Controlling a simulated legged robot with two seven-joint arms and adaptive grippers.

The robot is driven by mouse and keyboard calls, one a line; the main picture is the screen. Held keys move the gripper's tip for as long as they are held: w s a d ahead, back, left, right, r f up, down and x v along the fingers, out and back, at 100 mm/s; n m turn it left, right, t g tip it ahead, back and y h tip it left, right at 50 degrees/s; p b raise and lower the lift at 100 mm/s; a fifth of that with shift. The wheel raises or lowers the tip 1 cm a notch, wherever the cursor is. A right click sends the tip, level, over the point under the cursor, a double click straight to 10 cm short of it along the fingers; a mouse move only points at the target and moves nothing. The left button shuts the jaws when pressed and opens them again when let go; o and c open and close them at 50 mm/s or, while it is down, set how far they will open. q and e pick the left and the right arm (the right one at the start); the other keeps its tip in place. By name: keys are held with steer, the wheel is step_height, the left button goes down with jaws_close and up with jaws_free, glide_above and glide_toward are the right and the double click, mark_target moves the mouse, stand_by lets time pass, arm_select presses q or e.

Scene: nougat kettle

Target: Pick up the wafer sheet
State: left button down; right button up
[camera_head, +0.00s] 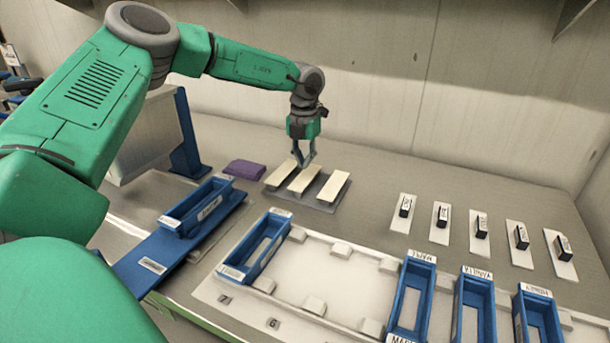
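Three pale cream wafer sheets lie side by side on a grey plate (322,207) on the table in the head view: a left one (279,175), a middle one (303,181) and a right one (333,188). My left gripper (304,163) points down at the far ends of the left and middle sheets. Its fingertips are close together and small in the picture, so I cannot tell whether they are apart or touch a sheet. My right gripper is not in view.
A purple block (244,169) lies left of the plate. A blue tray (205,208) stands at the left. A white tray (345,272) with several blue bins (412,297) fills the front. Several white cards with dark blocks (440,221) stand at the right.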

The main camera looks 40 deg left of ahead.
mark_target(304, 181)
arm_select(q)
steer(key=shift+r, duration=2.4)
steer(key=shift+c, duration=2.3)
jaws_free()
